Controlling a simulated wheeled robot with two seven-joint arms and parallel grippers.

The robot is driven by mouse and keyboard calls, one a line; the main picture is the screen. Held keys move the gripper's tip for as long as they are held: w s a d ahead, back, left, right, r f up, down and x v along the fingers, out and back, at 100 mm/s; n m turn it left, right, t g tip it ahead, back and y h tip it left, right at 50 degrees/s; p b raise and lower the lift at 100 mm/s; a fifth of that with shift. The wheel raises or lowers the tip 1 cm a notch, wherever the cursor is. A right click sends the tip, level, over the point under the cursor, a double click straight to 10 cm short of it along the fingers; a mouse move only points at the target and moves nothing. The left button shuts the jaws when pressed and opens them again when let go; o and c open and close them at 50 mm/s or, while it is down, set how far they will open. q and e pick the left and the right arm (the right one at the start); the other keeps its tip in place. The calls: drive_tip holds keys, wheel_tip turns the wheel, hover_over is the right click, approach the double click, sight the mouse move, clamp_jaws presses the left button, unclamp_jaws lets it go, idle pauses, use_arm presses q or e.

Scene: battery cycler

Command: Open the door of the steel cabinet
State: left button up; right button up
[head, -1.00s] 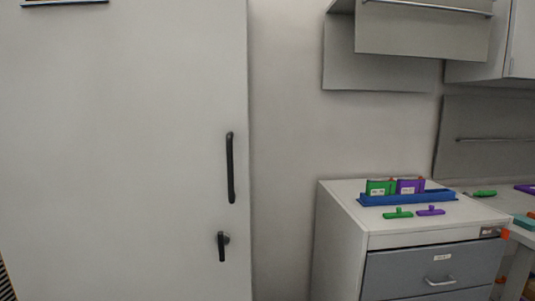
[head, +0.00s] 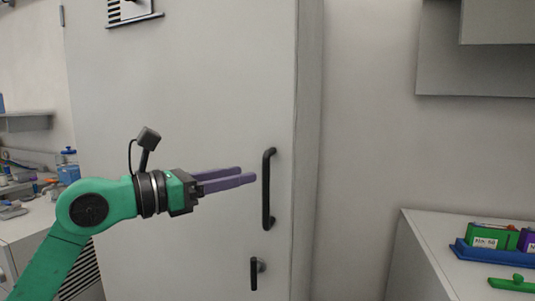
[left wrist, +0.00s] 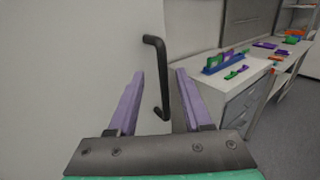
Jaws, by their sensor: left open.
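The steel cabinet's pale grey door (head: 190,90) fills the middle of the head view and looks closed. Its black vertical bar handle (head: 267,188) is near the door's right edge, with a small black latch lever (head: 254,274) below. My left gripper (head: 248,174) points right, just left of the handle. In the left wrist view, the open purple fingers (left wrist: 157,75) have the handle (left wrist: 157,70) showing between them; I cannot tell whether they touch it. The left gripper holds nothing visible. My right gripper is in neither view.
A white drawer cabinet (head: 420,262) with a blue tray (head: 470,255) of green and purple pieces stands to the right. A cluttered bench (head: 30,220) is at the left. Bare wall (head: 365,130) lies right of the door.

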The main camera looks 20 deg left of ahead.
sight(263, 171)
use_arm(q)
drive_tip(key=p+x, duration=0.2)
drive_tip(key=x, duration=0.4)
drive_tip(key=shift+w+d+r, duration=0.1)
drive_tip(key=shift+d+r, duration=0.05)
drive_tip(key=shift+d, duration=0.3)
drive_tip(key=shift+w, duration=0.15)
drive_tip(key=shift+f, duration=0.2)
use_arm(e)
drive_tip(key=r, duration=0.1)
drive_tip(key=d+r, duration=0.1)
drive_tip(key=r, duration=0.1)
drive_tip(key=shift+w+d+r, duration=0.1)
use_arm(q)
drive_tip(key=shift+w+d, duration=0.1)
clamp_jaws()
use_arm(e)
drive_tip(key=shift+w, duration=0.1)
